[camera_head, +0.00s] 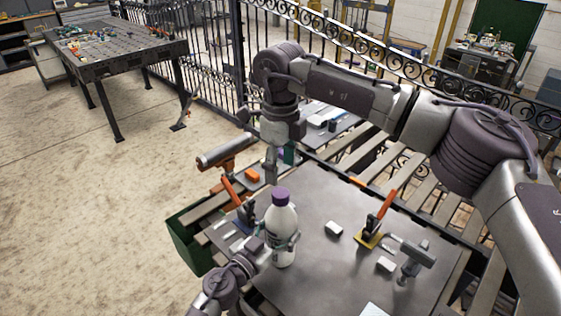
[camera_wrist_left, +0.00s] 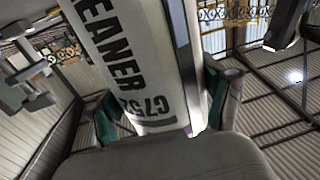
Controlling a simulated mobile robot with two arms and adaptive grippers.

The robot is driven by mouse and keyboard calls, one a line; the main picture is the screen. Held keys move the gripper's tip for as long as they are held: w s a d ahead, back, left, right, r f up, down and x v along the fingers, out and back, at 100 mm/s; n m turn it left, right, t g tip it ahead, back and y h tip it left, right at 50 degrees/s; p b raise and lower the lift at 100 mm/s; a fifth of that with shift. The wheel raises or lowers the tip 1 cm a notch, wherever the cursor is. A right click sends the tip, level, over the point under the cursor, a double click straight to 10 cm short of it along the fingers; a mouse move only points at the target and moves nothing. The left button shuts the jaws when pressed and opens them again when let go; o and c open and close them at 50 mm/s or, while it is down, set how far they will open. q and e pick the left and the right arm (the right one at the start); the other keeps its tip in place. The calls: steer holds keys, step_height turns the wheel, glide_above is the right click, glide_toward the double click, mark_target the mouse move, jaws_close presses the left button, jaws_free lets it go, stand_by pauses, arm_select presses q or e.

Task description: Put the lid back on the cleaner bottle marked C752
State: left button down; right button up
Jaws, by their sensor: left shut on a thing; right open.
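The white cleaner bottle (camera_head: 283,240) stands upright above the near-left part of the grey tabletop; I cannot tell whether its base touches. A purple lid (camera_head: 281,196) sits on its top; how tightly it is seated I cannot tell. My left gripper (camera_head: 280,243) is shut around the bottle's body. In the left wrist view the bottle (camera_wrist_left: 135,70) shows "EANER" and "C752" between the left gripper's fingers (camera_wrist_left: 163,108). My right gripper (camera_head: 271,170) points down, just behind and above the lid in the picture. It is open and seems empty; its fingertips are partly hard to make out.
The tabletop (camera_head: 320,215) holds an orange-handled clamp (camera_head: 378,218), a grey hammer-like tool (camera_head: 411,256) and white blocks (camera_head: 334,230). Another orange clamp (camera_head: 238,203) stands left of the bottle. A green bin (camera_head: 187,240) is at the left edge. An iron fence (camera_head: 340,45) runs behind.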

mark_target(281, 192)
steer(key=n, duration=0.6)
steer(key=shift+r, duration=0.35)
steer(key=shift+f, duration=4.05)
steer(key=c, duration=1.2)
steer(key=o, duration=1.4)
steer(key=shift+c, duration=0.2)
